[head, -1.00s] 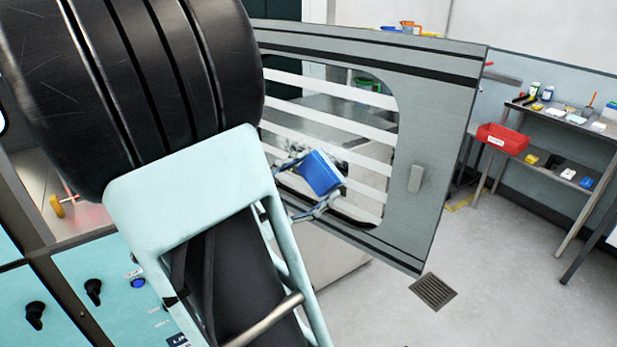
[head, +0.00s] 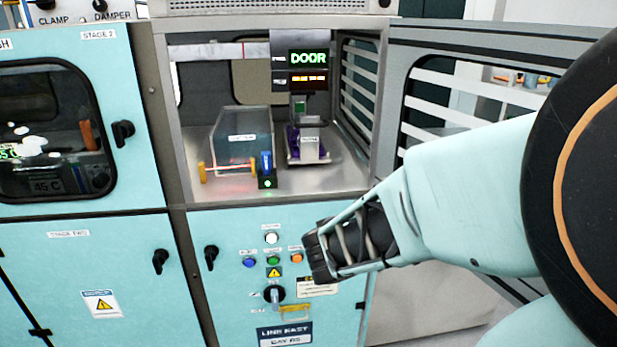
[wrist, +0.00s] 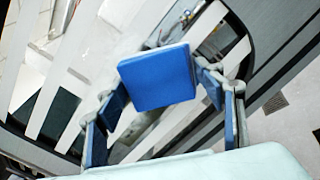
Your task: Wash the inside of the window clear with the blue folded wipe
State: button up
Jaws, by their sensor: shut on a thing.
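The blue folded wipe (wrist: 158,78) is a flat square block held at my gripper (wrist: 162,88) in the wrist view. The blue-padded fingers stand on either side of it, shut on it. The window (head: 440,92) is in the grey door swung open at the right of the head view, with pale bands across it. My arm covers much of the door there, and the wipe and fingers do not show. In the wrist view the banded window (wrist: 95,45) lies behind the wipe. I cannot tell whether the wipe touches the pane.
The open chamber holds a clear box (head: 240,145), a purple-based fixture (head: 305,145) and a lit display (head: 308,57) reading DOOR. Buttons and a knob (head: 273,294) sit on the teal front panel below. In the wrist view, a floor drain (wrist: 275,103) shows beyond the door edge.

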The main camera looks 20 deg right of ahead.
jog(key=shift+s+f, duration=0.1)
jog(key=s+b, duration=0.2)
jog(key=b, duration=0.1)
jog(key=s+b, duration=0.1)
jog(key=shift+s+d, duration=0.15)
jog(key=shift+d, duration=0.1)
jog(key=shift+d, duration=0.1)
jog(key=shift+w+d+b, duration=0.15)
jog(key=shift+w+b, duration=0.6)
jog(key=shift+w, duration=4.5)
